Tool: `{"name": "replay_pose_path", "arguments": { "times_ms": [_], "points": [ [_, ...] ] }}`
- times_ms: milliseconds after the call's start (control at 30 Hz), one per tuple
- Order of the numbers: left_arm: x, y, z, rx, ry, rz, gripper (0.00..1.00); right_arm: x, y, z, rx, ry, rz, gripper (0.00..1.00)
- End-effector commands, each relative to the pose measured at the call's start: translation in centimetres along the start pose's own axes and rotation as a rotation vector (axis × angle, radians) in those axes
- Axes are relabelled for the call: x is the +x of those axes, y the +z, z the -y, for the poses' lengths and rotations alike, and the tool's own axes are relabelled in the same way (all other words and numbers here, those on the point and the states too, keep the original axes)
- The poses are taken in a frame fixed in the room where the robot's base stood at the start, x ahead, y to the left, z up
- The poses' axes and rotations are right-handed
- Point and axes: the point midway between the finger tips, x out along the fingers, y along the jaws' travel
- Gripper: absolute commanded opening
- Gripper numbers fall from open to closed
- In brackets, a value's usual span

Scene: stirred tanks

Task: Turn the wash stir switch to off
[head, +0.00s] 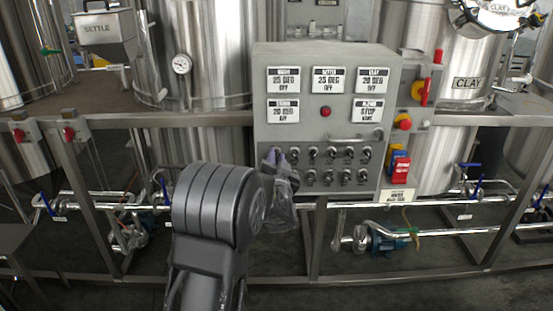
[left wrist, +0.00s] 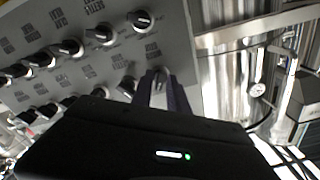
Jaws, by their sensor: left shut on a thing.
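The grey control panel (head: 262,125) carries two rows of black rotary switches with small labels that are too small to read. My left gripper (head: 276,157) is at the left end of the upper row in the head view. In the left wrist view its two fingers (left wrist: 159,82) are shut around the end switch of that row, whose knob is mostly hidden between them. A neighbouring switch (left wrist: 128,86) stands just beside the fingers. A readout that seems to say WASH (head: 284,80) sits at the panel's top left, with OFF on its bottom line. My right gripper is not in view.
A handle bar (head: 355,136) sticks out above the switches, and a red lamp (head: 325,111) sits higher. Red and yellow switches (head: 403,122) are at the panel's right. A steel rail (head: 200,119) runs on the left, with pipes and a pump (head: 385,242) below.

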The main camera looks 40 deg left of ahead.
Motion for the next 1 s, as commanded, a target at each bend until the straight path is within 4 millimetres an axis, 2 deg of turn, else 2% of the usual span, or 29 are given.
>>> {"name": "replay_pose_path", "arguments": {
  "times_ms": [467,767,1000],
  "points": [
    [0.0,0.2,-0.1,-0.058,0.000,0.000,0.00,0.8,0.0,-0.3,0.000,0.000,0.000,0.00],
    [0.0,0.4,-0.1,-0.238,-0.001,0.000,0.00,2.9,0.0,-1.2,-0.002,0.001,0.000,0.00],
    [0.0,0.5,-0.2,-0.453,-0.001,-0.001,0.00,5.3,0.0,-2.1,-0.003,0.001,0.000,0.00]
  ]
}}
